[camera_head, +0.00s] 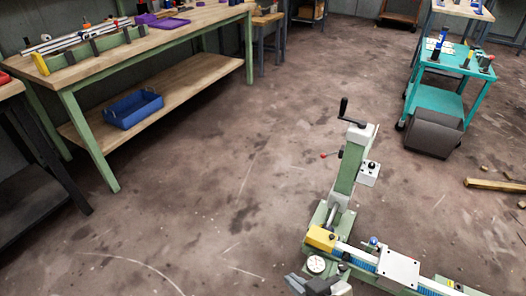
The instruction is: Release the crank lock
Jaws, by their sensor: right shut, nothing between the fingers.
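A green machine with an upright column (347,170) stands on the floor at the lower right. A black crank (343,108) sits on top of the column. A small lever with a red knob (323,155) sticks out to the left of the column; I cannot tell whether it is the crank lock. My right gripper (296,282) is at the bottom edge, shut and empty, below the round dial (316,264) and well below the crank and the lever. My left gripper is not in view.
The machine's low bed carries a yellow block (321,237), a blue-topped knob (374,241) and a white plate (398,267). A green-legged workbench (165,40) is at the upper left, a teal cart (445,98) at the upper right. The floor between is clear.

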